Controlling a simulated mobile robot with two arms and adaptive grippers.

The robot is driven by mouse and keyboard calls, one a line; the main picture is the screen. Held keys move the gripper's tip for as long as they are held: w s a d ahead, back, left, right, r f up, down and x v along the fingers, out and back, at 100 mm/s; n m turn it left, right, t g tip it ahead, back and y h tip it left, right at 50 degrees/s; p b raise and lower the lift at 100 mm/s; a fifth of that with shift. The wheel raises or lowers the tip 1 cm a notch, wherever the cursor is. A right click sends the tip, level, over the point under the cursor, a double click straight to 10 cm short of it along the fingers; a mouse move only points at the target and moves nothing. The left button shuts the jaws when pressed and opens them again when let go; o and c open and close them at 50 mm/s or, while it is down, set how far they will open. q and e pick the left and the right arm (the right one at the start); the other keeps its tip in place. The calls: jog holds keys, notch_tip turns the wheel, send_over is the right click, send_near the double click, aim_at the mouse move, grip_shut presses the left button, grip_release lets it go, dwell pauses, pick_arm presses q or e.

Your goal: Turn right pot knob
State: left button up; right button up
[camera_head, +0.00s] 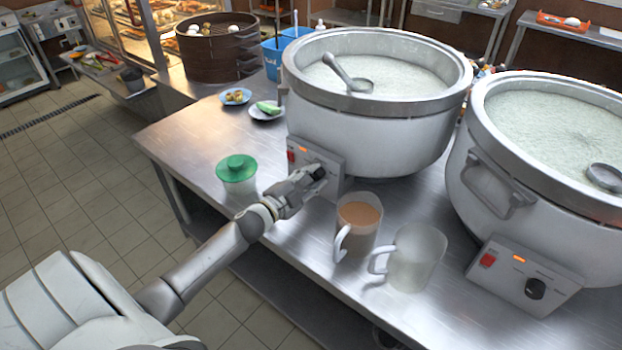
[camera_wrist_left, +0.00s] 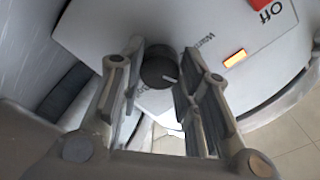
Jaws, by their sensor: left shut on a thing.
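Two large white stockpots full of congee stand on the steel counter. The right pot (camera_head: 560,230) has a control box with a black knob (camera_head: 536,289), clear of any gripper. The left pot (camera_head: 365,135) has a similar box, with a lit orange lamp. My left gripper (camera_head: 316,174) is at that left box, its fingers shut on the left pot's black knob (camera_wrist_left: 159,70). In the left wrist view the knob sits between the two fingers, its white mark pointing right. My right gripper is in neither view.
A mug of brown drink (camera_head: 358,222) and an empty frosted mug (camera_head: 412,258) stand on the steel counter (camera_head: 300,240) right of my gripper. Ladles (camera_head: 350,76) rest in both pots.

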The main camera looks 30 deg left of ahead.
pick_arm(q)
jog(key=shift+m+b, duration=0.3)
jog(key=shift+m, duration=1.8)
jog(key=o, duration=1)
jog(key=shift+o, duration=0.2)
jog(key=shift+s, duration=0.15)
jog(key=s+a, duration=0.1)
jog(key=s, duration=1)
jog(key=shift+s+r, duration=0.25)
jog(key=shift+s, duration=0.1)
